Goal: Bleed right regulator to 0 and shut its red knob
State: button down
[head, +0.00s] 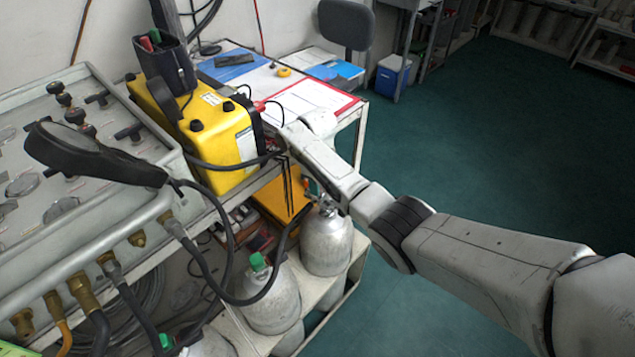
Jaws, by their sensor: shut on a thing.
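A yellow box (222,132) stands on a cart beside the grey panel, with a dark end face on its right. My arm reaches in from the lower right, and my gripper (281,133) is at that dark end face. My gripper is shut on a small part there; the fingertips and the part are mostly hidden, so I cannot tell which part it is. A small red piece (260,106) shows at the upper edge of the end face. No red regulator knob or gauge reading can be made out clearly.
The grey panel (150,150) with black knobs and gauges fills the left, a black handset (90,155) on it. Hoses loop below. A desk with papers (305,97) is behind. The green floor at right is clear.

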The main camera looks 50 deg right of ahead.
jog(key=n, duration=0.6)
jog(key=shift+w+r+n+p, duration=0.1)
jog(key=shift+n+p, duration=0.25)
jog(key=shift+n, duration=0.05)
dwell(0.4)
jog(key=c, duration=1.3)
grip_release()
jog(key=shift+o, duration=0.2)
notch_tip(320, 180, up, 11)
